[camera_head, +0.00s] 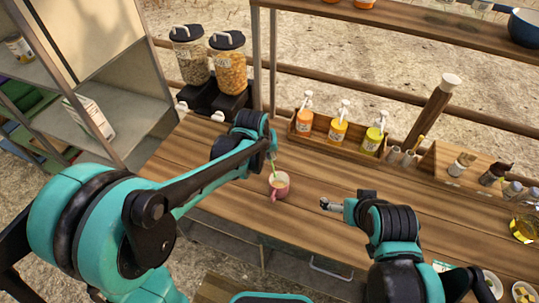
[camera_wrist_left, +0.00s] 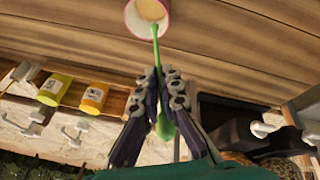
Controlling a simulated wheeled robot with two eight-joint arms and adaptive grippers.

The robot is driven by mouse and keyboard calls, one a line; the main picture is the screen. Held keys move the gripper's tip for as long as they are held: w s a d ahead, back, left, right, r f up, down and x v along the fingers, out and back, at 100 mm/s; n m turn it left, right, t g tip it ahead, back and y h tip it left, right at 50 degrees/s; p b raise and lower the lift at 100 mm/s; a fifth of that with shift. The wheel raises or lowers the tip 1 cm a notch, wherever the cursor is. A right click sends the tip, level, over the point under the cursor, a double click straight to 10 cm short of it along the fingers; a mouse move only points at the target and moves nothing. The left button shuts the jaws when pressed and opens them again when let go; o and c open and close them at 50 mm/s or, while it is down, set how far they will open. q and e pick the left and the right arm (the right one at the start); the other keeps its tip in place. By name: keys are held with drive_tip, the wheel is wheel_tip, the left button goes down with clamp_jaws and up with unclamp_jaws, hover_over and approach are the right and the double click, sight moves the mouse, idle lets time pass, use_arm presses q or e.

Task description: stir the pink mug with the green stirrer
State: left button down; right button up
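The pink mug (camera_head: 280,190) stands upright on the wooden counter, with a pale drink inside. It also shows at the top of the left wrist view (camera_wrist_left: 136,28). My left gripper (camera_head: 271,152) is above the mug, its fingers shut on the green stirrer (camera_wrist_left: 156,58); they show closely in the left wrist view (camera_wrist_left: 160,82). The stirrer (camera_head: 274,168) points down, and its lower end reaches into the mug's opening. How deep it goes is hidden. My right gripper (camera_head: 326,204) is over the counter to the right of the mug, apart from it; its finger opening is unclear.
A wooden rack holds orange (camera_head: 304,115), amber (camera_head: 338,125) and yellow (camera_head: 373,135) pump bottles behind the mug. Two cereal dispensers (camera_head: 228,65) stand back left. A wooden tray (camera_head: 446,165) with small jars is at right. Counter around the mug is clear.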

idle(0.6)
wheel_tip(320, 180, up, 4)
drive_tip(key=p, duration=0.3)
drive_tip(key=shift+f+p, duration=0.1)
drive_tip(key=shift+p, duration=0.25)
